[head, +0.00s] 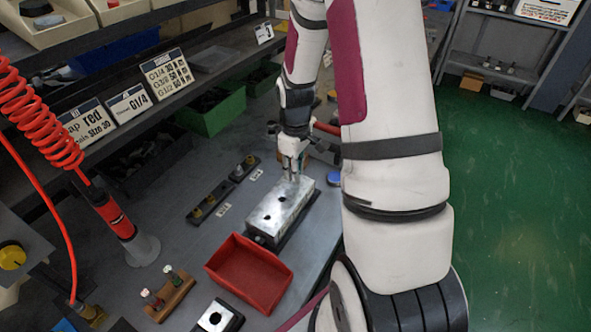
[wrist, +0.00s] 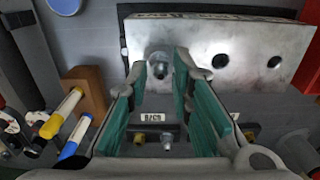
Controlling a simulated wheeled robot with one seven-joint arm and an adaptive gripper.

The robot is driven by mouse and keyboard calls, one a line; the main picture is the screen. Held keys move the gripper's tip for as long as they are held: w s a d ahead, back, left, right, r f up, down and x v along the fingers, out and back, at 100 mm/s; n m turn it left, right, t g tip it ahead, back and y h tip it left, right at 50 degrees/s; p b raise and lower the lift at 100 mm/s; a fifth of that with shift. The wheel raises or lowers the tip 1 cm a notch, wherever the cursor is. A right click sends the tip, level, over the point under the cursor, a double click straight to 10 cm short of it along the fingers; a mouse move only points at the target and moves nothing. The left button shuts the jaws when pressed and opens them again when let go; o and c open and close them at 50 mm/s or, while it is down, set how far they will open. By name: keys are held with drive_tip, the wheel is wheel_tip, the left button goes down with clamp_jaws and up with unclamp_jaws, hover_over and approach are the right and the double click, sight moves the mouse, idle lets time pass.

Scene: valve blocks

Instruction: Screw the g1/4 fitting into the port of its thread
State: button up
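The silvery valve block (head: 280,208) lies on the bench, with two dark open ports in its top face; the block also fills the top of the wrist view (wrist: 240,45). My gripper (head: 292,172) points down over its far end. In the wrist view, a metal fitting (wrist: 160,65) sits between the green-padded fingertips, which appear closed on its sides. The fitting is at the block's leftmost port position there. How deep it sits in the port is hidden. Its thread size cannot be read.
A red bin (head: 249,274) stands in front of the block. Small fitting racks (head: 222,188) lie to its left. A wooden holder (head: 170,296) with small tools and a shelf with labelled signs (head: 167,73) are further left. Green floor is clear at right.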

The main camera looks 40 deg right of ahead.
drive_tip(key=shift+n, duration=0.4)
idle(0.3)
clamp_jaws()
drive_tip(key=m, duration=1)
drive_tip(key=shift+m, duration=0.4)
drive_tip(key=m, duration=0.5)
drive_tip(key=shift+m, duration=0.4)
drive_tip(key=m, duration=0.5)
